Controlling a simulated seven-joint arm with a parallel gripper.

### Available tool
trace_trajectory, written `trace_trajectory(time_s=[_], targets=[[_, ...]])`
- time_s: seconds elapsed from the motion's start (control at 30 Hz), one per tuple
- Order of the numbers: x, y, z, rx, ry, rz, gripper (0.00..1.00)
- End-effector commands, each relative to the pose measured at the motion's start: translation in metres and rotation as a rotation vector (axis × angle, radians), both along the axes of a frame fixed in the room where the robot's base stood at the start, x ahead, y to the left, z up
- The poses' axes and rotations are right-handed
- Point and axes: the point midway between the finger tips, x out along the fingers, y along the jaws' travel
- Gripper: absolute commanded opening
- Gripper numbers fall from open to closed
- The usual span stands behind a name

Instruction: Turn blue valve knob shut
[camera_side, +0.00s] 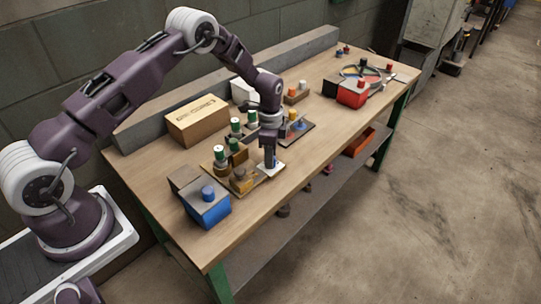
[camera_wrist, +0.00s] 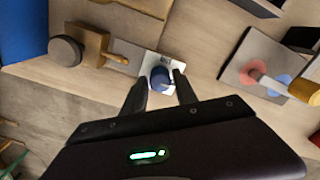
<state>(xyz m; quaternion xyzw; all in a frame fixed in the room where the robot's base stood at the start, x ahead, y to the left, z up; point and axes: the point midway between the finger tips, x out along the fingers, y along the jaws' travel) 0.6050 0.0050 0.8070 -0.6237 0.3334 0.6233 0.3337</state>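A small blue knob (camera_wrist: 160,79) stands on a pale metal plate (camera_wrist: 150,62) in the wrist view. My gripper (camera_wrist: 161,80) is over it with its two fingers apart, one on each side of the knob. A narrow gap shows between the knob and each finger, so I see no clear grip. In the side view my gripper (camera_side: 270,163) points down at the white plate (camera_side: 279,171) near the table's front edge. There the fingers mostly hide the knob. The knob's turned position cannot be told.
A blue box (camera_side: 207,210) with a blue knob on top stands at the front left. A board with coloured parts (camera_side: 297,130) lies behind right. A red box (camera_side: 352,95) is farther right.

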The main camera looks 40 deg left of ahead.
Motion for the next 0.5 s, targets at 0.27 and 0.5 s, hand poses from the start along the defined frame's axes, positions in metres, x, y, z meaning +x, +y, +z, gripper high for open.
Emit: trace_trajectory(time_s=[0.27, 0.5], targets=[[-0.0001, -0.0001, 0.0003, 0.000, 0.000, 0.001, 0.00], [-0.0003, 0.0001, 0.0005, 0.000, 0.001, 0.042, 0.00]])
